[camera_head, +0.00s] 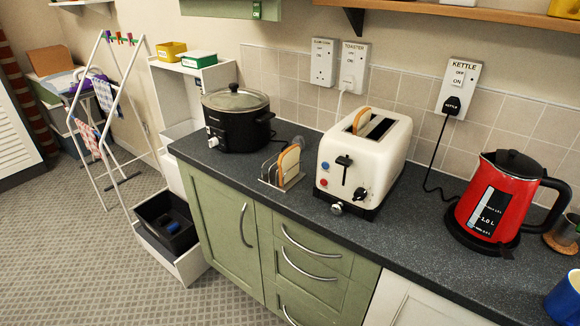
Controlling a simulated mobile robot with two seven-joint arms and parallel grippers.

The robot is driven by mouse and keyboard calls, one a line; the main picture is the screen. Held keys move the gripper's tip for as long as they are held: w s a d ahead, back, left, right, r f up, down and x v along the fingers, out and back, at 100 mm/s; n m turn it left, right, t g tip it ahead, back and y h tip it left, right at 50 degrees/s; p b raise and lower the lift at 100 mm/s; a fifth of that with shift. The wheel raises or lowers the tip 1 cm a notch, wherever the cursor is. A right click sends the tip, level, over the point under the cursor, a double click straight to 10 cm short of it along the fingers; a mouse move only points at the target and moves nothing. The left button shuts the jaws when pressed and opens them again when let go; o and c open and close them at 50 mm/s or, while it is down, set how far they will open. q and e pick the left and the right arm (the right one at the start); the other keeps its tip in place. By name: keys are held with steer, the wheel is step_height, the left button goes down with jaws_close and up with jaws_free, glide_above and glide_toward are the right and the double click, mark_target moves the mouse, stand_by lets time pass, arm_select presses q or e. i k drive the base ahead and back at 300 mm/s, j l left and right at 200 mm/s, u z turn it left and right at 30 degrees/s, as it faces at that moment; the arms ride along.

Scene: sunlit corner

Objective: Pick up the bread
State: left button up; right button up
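One slice of bread (289,166) stands upright in a metal toast rack (269,182) on the dark counter. Another slice of bread (361,119) sticks up from the left slot of the white toaster (336,160). The toaster's other slot looks empty. Neither of my grippers shows in the head view.
A black slow cooker (238,130) stands left of the toast rack. A red kettle (492,205) with a black cord stands to the right, near a blue mug (566,298). The counter (411,226) between toaster and kettle is clear. A wooden shelf (470,17) overhangs the back.

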mark_target(288, 158)
steer(key=i+j, duration=0.15)
steer(key=j, duration=0.2)
steer(key=i+j, duration=0.15)
steer(key=j, duration=0.25)
steer(key=i+j, duration=0.15)
steer(key=j, duration=0.2)
steer(key=i+j, duration=0.15)
steer(key=j, duration=0.2)
steer(key=z, duration=1.05)
